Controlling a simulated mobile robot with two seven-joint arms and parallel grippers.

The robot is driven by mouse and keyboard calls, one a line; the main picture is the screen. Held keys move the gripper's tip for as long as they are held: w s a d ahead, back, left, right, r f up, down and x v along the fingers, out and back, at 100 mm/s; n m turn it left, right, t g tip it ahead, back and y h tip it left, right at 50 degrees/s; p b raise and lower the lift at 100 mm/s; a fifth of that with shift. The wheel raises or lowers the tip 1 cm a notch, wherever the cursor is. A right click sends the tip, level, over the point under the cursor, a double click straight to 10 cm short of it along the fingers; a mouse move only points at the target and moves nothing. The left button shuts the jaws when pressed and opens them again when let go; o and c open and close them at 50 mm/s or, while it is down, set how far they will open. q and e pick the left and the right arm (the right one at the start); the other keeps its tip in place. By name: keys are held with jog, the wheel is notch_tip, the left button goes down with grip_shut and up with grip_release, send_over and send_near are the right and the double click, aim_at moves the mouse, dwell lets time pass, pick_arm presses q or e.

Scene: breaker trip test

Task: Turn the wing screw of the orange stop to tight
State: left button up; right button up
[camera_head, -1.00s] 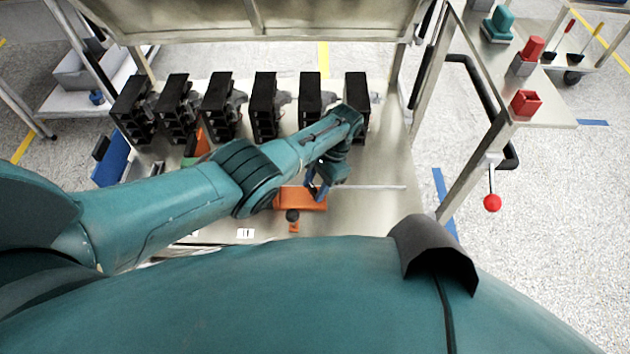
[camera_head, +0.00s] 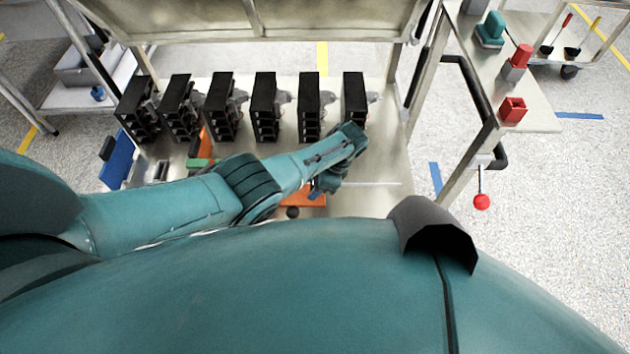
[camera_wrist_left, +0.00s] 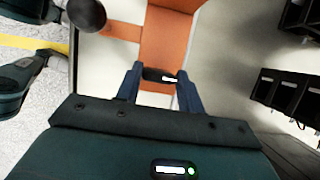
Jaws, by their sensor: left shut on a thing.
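The orange stop (camera_head: 311,201) lies on the metal bench plate near its front edge, partly hidden by my left arm. It also shows in the left wrist view as an orange block (camera_wrist_left: 166,40). My left gripper (camera_head: 318,186) is at the stop in the head view. In the left wrist view the two blue fingers of the left gripper (camera_wrist_left: 160,76) are closed on a small dark piece, the wing screw (camera_wrist_left: 159,75), in front of the orange block. How far the screw is turned cannot be told. My right gripper is not in view.
Several black breakers (camera_head: 265,106) stand in a row behind my arm. A dark ball knob (camera_head: 292,212) is beside the stop. A red ball lever (camera_head: 481,201) hangs at the right. A blue bin (camera_head: 117,158) is at the left. The plate's right part is clear.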

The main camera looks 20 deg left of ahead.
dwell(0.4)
pick_arm(q)
jog(key=o, duration=1)
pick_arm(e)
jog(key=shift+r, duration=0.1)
pick_arm(q)
jog(key=p+v, duration=0.2)
jog(key=v, duration=0.3)
jog(key=shift+r, duration=0.1)
jog(key=p+v, duration=0.2)
jog(key=v, duration=0.6)
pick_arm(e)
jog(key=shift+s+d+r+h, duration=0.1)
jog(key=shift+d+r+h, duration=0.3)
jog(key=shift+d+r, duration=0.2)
